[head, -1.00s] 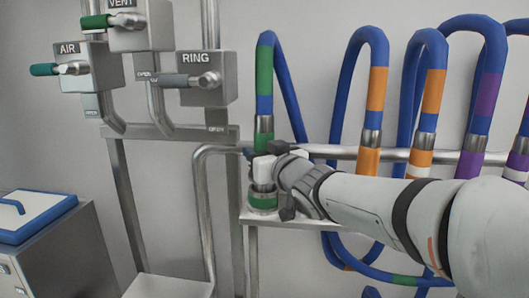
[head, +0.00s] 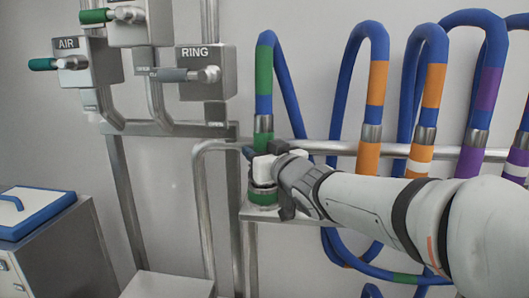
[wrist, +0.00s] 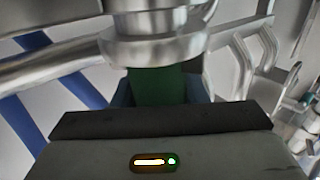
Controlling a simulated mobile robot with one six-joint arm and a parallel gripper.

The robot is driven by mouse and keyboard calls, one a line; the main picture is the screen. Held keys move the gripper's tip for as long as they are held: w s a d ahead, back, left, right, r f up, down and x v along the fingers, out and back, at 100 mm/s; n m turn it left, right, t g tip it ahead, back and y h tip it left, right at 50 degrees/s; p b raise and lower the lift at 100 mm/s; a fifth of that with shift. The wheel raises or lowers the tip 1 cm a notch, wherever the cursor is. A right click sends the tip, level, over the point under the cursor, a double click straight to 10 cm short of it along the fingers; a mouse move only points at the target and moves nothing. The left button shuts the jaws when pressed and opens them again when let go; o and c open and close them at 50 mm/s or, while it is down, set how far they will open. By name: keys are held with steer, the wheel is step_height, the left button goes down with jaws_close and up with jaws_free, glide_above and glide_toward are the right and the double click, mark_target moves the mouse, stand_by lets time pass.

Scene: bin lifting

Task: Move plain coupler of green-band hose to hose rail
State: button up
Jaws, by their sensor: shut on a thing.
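The green-band hose (head: 264,70) is a blue hose that arches up at the middle, with a green band on its left leg. Its near end has a metal collar and a green coupler (head: 263,138) with no white stripe in view. My gripper (head: 264,167) is at this coupler, just above a small ledge. In the wrist view the green coupler (wrist: 165,88) sits between my jaws, next to a metal collar (wrist: 155,45). My gripper is shut on it. The hose rail (head: 340,150) is a horizontal metal pipe behind my arm. A metal fitting with a green ring (head: 264,196) stands on the ledge beneath my gripper.
Several hoses with orange and purple bands (head: 375,85) hang close on the right. Valve boxes marked AIR (head: 75,68) and RING (head: 207,75) are on the left. A cabinet with a blue-edged lid (head: 40,215) stands at lower left. Pipes run beside the ledge.

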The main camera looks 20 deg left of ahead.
steer(key=shift+f+b, duration=0.6)
steer(key=shift+f, duration=0.05)
stand_by(0.8)
steer(key=o, duration=1.3)
steer(key=shift+c, duration=0.2)
steer(key=shift+d, duration=0.1)
steer(key=b+v, duration=0.1)
steer(key=v, duration=0.6)
steer(key=shift+s+d, duration=0.25)
steer(key=shift+s, duration=0.05)
